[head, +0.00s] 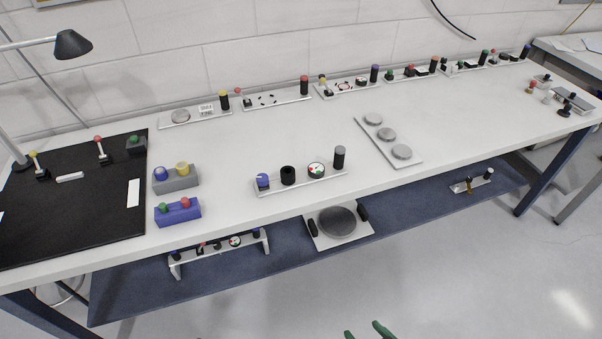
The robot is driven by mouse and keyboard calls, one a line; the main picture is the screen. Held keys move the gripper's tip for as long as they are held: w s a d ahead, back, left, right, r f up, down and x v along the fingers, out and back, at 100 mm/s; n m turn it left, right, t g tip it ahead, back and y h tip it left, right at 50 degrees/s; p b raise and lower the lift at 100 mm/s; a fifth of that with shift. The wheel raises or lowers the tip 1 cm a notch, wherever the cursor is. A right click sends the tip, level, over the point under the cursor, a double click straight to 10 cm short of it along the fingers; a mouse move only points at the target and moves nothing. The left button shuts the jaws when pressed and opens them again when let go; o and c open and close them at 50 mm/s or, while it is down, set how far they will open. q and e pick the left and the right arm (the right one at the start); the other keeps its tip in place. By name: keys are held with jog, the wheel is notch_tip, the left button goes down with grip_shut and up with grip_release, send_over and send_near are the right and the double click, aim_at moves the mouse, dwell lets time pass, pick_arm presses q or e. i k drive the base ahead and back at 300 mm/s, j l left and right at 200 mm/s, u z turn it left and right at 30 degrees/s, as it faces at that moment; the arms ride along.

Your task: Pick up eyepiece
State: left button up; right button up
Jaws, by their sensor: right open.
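No part is clearly recognisable as the eyepiece at this size. A short black cylinder with a dark hollow top (288,175) could be it, but I cannot tell. It stands upright on a light grey plate (325,184) near the front edge of the table, between a blue-topped part (263,182) and a round dial (316,170). A taller dark grey cylinder (339,157) stands at the plate's right end. My right gripper (367,332) shows only as green fingertips at the bottom edge, open and apart from everything, in front of the table. My left gripper is out of view.
The white table (230,140) has free room around the plate. A plate with three discs (388,135) lies to the right. Blue (178,213) and grey (177,181) blocks stand left, beside a black mat (90,210). A lower blue shelf (290,252) holds more fixtures.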

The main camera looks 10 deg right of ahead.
aim_at(161, 173)
jog(key=i+l+u, duration=0.25)
jog(key=i+l, duration=0.15)
jog(key=l, duration=0.2)
jog(key=i+l+u, duration=0.1)
jog(key=l, duration=0.2)
jog(key=i+l+u, duration=0.1)
jog(key=l, duration=0.25)
jog(key=i, duration=0.1)
